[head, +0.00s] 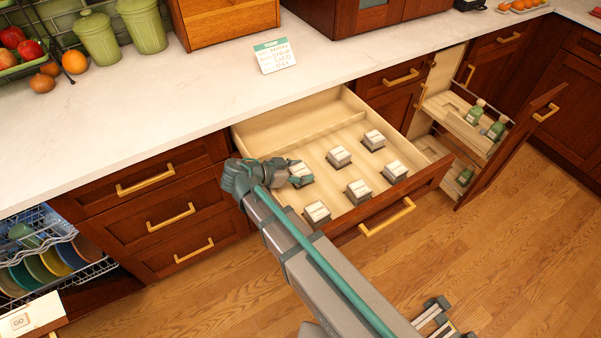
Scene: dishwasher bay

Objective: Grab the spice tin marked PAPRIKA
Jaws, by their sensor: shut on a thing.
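Several small square spice tins with pale lids sit in the open drawer (289,116), in rows on its light wooden base. One tin (301,170) at the left of the back row is between the fingers of my gripper (298,177), which is shut on it. Others are the middle back tin (339,156), the right back tin (374,139) and front tins (316,212), (358,190) and (395,170). The lid markings are too small to read, so I cannot tell which tin is PAPRIKA. I cannot tell whether the held tin touches the drawer base.
A small card with writing (274,55) stands on the white counter (190,95). A pull-out rack (468,125) with green-capped bottles is open at the right. A dishwasher rack (60,265) with plates is at the lower left. The drawer walls surround the tins.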

